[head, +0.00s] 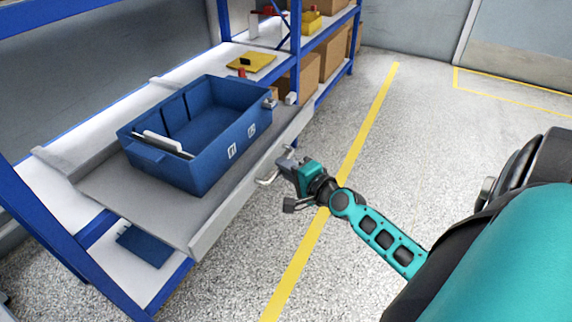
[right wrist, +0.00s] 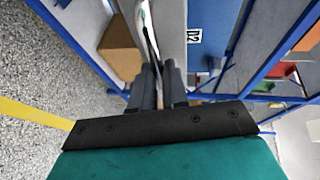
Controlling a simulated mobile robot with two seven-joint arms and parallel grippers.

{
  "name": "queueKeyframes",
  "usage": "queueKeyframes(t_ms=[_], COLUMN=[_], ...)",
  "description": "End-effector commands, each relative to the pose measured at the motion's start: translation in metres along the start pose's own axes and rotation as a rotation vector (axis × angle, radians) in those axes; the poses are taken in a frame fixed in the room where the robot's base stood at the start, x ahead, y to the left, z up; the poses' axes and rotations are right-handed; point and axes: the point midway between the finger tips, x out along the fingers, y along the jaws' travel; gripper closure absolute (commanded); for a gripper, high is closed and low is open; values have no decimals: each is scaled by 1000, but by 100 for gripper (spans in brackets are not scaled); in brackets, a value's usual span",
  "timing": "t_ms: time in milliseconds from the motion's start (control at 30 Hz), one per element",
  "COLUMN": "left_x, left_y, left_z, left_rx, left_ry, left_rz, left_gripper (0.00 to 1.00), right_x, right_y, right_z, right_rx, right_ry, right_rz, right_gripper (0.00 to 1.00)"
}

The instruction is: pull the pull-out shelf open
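The grey pull-out shelf (head: 205,228) is in the blue rack and carries a blue crate (head: 205,178). Its front edge juts out past the rack's front. A pale bar handle (head: 266,179) stands off that front edge. My right gripper (head: 285,161) is at the handle's far part. In the right wrist view, the bar handle (right wrist: 148,32) runs down between the two dark fingers (right wrist: 160,84), which are close together and look shut on it. The fingertips hide part of the bar. My left gripper is not in view.
Blue rack posts (head: 295,55) stand beside the shelf. A yellow item (head: 252,62) and cardboard boxes (head: 308,72) sit farther along the rack. The speckled floor in front is clear, crossed by a yellow line (head: 352,167).

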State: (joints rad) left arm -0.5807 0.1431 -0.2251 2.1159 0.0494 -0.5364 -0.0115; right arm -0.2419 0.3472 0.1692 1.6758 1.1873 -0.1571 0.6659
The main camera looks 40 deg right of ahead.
Motion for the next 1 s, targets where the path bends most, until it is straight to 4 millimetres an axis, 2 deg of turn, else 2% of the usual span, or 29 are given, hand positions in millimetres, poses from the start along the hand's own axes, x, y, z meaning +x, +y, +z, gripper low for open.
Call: queueKeyframes(t_ms=[33,233,567,667,1000], left_x=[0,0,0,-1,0], left_y=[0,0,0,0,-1], left_z=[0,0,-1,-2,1], left_rx=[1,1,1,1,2], left_ry=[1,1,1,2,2], left_rz=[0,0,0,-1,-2], left_gripper=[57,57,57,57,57], right_x=[0,0,-5,-16,-73], right_y=[1,0,0,0,2], right_z=[0,0,0,0,0], right_rx=[0,0,-1,-1,-2], right_ry=[0,0,1,1,-2], right_rz=[1,0,0,1,4], right_gripper=[81,63,63,63,63])
